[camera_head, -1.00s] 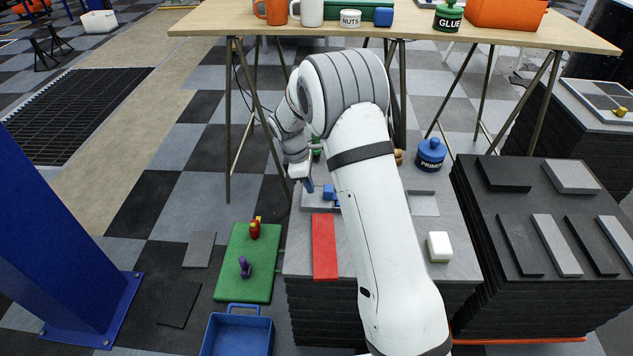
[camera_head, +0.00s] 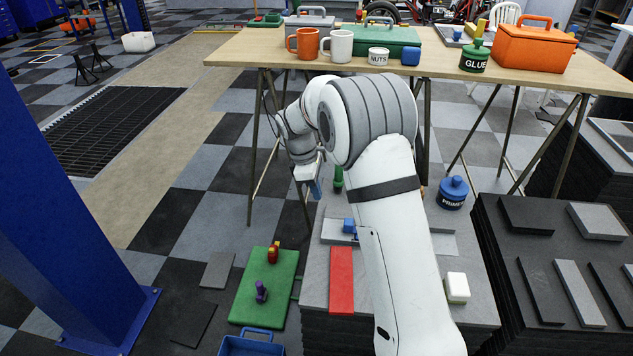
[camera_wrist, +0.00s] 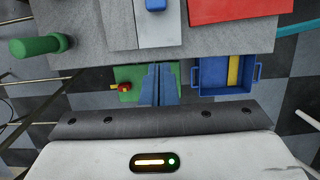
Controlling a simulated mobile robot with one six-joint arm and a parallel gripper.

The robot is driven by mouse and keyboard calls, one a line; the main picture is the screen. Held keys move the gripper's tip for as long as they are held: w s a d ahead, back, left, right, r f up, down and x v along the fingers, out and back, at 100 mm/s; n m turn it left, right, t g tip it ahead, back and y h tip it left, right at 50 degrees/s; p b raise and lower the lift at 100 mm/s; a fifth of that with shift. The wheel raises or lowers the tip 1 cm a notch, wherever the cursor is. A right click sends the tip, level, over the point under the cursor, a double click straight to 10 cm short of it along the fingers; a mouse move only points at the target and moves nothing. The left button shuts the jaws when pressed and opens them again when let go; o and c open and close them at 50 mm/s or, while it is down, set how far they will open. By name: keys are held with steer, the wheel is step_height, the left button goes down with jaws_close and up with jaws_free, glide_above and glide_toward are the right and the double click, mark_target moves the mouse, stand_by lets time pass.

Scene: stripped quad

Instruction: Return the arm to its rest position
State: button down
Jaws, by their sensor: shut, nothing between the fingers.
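My white arm stretches from the bottom of the head view up over the grey stacked block (camera_head: 315,285). My gripper (camera_head: 316,188) hangs at the left of the arm's bend, above the block's far left part and apart from everything. In the wrist view the blue fingers of my gripper (camera_wrist: 160,84) are together, with nothing between them. Behind them, lower down, are a green board (camera_wrist: 133,76) and a blue tray (camera_wrist: 212,80) with a yellow thing in it. My arm hides part of the block's top.
A wooden trestle table (camera_head: 230,48) with mugs, boxes and jars stands beyond my arm. A blue post (camera_head: 50,190) rises at left. On the block are a red plate (camera_head: 341,275), a blue PRIMER jar (camera_head: 452,195) and a white block (camera_head: 457,287). Dark slabs stand right.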

steer(key=s+d+r+m+y+p, duration=0.1)
steer(key=s+d+r+m+p, duration=0.2)
steer(key=r, duration=0.4)
steer(key=s+d+r+m+t+p, duration=0.1)
steer(key=s+d+r+p, duration=0.15)
steer(key=s+r, duration=0.3)
steer(key=s+d+r+m+y+p, duration=0.1)
steer(key=s+r+m+p, duration=0.25)
steer(key=r, duration=0.35)
steer(key=s+d+r+m+p, duration=0.1)
steer(key=s+r+m+p, duration=0.1)
steer(key=s, duration=0.4)
steer(key=s+d+r+m+t+p, duration=0.1)
steer(key=s+d+r+m+p, duration=0.1)
steer(key=s, duration=0.5)
steer(key=s+d+r+m+t+p, duration=0.1)
steer(key=s+d+r+m+p, duration=0.1)
steer(key=s+r+m+p, duration=0.2)
steer(key=s+r+p, duration=0.1)
steer(key=s+r, duration=0.2)
steer(key=shift+s+y, duration=0.2)
steer(key=shift+y, duration=0.2)
steer(key=shift+d, duration=0.1)
